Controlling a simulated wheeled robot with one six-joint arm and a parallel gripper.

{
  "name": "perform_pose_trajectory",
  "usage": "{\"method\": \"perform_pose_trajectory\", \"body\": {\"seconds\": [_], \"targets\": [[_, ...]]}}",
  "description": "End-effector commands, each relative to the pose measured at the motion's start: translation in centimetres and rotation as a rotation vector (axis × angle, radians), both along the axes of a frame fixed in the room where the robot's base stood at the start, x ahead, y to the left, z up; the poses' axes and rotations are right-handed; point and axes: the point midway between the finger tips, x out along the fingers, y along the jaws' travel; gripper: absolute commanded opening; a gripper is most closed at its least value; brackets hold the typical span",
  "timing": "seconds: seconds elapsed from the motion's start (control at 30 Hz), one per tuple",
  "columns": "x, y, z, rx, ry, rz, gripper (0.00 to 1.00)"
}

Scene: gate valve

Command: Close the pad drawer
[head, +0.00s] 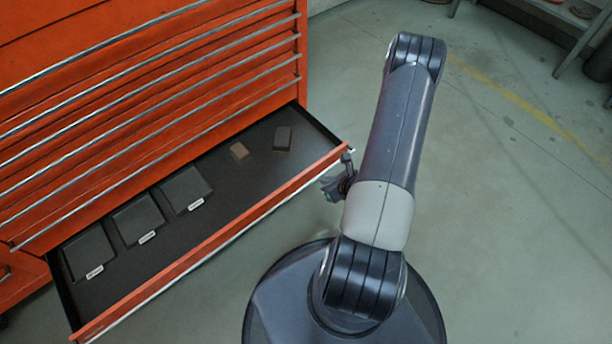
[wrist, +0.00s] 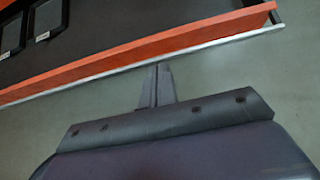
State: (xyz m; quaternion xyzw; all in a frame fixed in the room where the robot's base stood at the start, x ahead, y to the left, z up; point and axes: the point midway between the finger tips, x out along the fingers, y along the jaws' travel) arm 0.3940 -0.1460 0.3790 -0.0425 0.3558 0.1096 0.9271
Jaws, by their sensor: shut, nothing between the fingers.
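The pad drawer (head: 222,228) is the low drawer of the orange tool cabinet and is pulled well out. Its orange front with a light metal handle strip runs diagonally in the head view. Its front also crosses the wrist view (wrist: 140,53). Inside lie several dark labelled pads, a brown block and a dark block. My gripper (wrist: 156,70) is shut and empty, its fingertips close to the front's handle strip. I cannot tell whether they touch it. In the head view it is small, near the drawer's right end, partly hidden by my arm.
The orange cabinet's other drawers (head: 150,90) above look shut, with long metal handles. Grey floor with a yellow line (head: 520,100) lies open to the right. A bench (head: 565,30) stands at the top right.

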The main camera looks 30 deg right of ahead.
Motion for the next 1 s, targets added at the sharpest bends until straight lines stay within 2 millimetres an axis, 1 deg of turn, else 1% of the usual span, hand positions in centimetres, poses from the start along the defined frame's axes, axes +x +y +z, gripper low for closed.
{"method": "perform_pose_trajectory", "body": {"seconds": [0.3, 0.5, 0.7, 1.0], "targets": [[3.9, 1.1, -4.0, 0.000, 0.001, 0.004, 0.00], [6.0, 1.5, -5.8, 0.000, 0.000, 0.003, 0.00], [6.7, 1.7, -6.3, 0.001, 0.001, 0.000, 0.00], [6.7, 1.6, -6.3, 0.001, 0.000, -0.001, 0.00]]}}
